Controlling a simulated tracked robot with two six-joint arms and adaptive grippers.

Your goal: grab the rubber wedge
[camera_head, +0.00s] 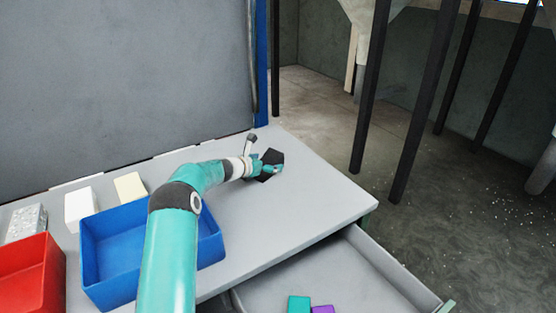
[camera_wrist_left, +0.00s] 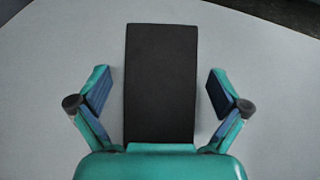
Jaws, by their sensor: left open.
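The rubber wedge (camera_head: 274,157) is a dark, nearly black block on the grey tabletop, near the table's far right part. In the left wrist view the wedge (camera_wrist_left: 161,80) is a dark rectangle with its long side running away from my wrist. My left gripper (camera_head: 266,169) is at the wedge. In the left wrist view its open fingers (camera_wrist_left: 160,92) stand one on each side of the wedge, with a visible gap on both sides. The gripper covers part of the wedge in the head view. My right gripper is not seen.
A blue bin (camera_head: 112,284) and a red bin (camera_head: 55,285) stand at the left. Behind them lie a white block (camera_head: 80,207), a cream block (camera_head: 130,187) and a speckled grey block (camera_head: 26,222). An open drawer (camera_head: 380,275) holds teal and purple blocks. The tabletop right of my arm is clear.

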